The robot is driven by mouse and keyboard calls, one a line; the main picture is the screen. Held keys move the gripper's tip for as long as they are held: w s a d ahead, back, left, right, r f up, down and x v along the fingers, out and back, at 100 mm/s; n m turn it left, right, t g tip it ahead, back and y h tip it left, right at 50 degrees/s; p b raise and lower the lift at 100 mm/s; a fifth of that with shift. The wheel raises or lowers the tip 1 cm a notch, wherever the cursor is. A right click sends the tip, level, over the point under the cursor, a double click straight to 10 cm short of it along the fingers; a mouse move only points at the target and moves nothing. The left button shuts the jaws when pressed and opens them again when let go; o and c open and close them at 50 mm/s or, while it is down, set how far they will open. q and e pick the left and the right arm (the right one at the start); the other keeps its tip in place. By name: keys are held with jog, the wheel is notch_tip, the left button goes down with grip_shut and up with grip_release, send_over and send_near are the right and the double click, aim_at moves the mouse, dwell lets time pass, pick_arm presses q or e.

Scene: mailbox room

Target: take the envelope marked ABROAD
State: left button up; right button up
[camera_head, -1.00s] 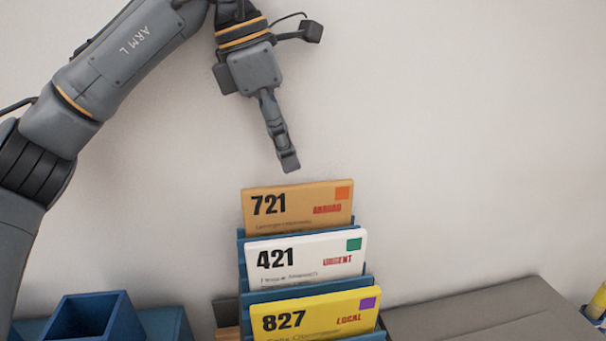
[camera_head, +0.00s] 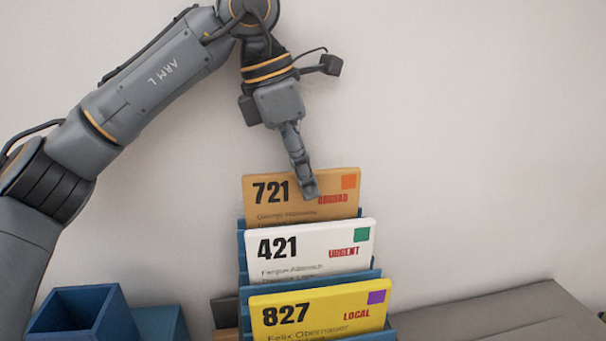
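The envelope marked ABROAD (camera_head: 272,207) is tan, with the number 721 and an orange square. It stands upright in the rearmost slot of a blue rack (camera_head: 372,276). My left gripper (camera_head: 309,190) points down at the upper edge of this envelope, and its fingertip overlaps the front face just left of the word ABROAD. I see the gripper edge-on, so its opening and any contact with the envelope cannot be told. My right gripper is out of view.
In front of it in the rack stand a white envelope (camera_head: 300,245) marked 421 URGENT and a yellow envelope (camera_head: 335,310) marked 827 LOCAL. A blue open box (camera_head: 110,318) stands at left. A grey-brown surface (camera_head: 490,318) lies clear at right.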

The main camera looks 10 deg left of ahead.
pick_arm(q)
grip_shut()
jog(key=shift+r, duration=0.1)
jog(key=shift+r+p, duration=2.2)
jog(key=shift+r, duration=0.25)
